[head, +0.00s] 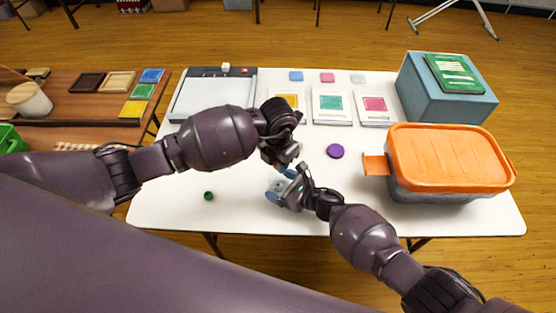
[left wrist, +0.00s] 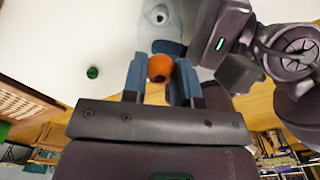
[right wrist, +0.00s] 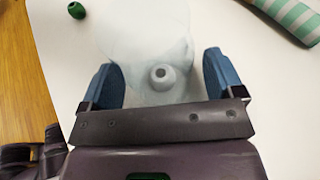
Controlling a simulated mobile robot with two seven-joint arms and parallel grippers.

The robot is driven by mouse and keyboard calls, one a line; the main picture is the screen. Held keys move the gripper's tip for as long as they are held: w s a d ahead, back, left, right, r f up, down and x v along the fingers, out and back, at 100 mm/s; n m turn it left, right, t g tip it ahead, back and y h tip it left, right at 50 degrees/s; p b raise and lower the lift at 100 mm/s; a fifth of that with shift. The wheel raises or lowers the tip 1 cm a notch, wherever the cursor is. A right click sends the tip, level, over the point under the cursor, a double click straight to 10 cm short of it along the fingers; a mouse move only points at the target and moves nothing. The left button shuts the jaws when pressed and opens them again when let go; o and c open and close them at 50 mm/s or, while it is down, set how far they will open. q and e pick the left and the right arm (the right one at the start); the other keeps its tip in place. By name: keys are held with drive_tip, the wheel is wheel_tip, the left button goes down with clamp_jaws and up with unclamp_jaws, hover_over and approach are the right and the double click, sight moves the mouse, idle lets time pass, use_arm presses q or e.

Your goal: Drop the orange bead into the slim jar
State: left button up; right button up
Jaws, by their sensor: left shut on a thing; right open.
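The orange bead (left wrist: 160,68) is pinched between the blue fingertips of my left gripper (left wrist: 158,72) in the left wrist view. The slim jar (right wrist: 155,45), pale and translucent with a small round opening, lies between the open blue fingers of my right gripper (right wrist: 162,72); I cannot tell whether they touch it. The jar also shows in the left wrist view (left wrist: 165,32), just beyond the bead. In the head view my two grippers are close together over the table's middle, and they largely hide the jar and the bead.
A green bead (head: 208,195) lies on the white table (head: 170,205) to the left. A purple disc (head: 335,151) lies right of the grippers. An orange-lidded bin (head: 450,155) stands at the right. A green-striped object (right wrist: 298,15) shows in the right wrist view.

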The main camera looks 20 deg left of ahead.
drive_tip(key=c, duration=0.7)
use_arm(q)
drive_tip(key=shift+f, duration=1.3)
idle(1.0)
drive_tip(key=o, duration=1)
drive_tip(key=shift+c, duration=0.2)
drive_tip(key=shift+r, duration=0.1)
wheel_tip(320, 180, up, 12)
drive_tip(key=shift+f, duration=0.1)
use_arm(e)
drive_tip(key=o, duration=0.8)
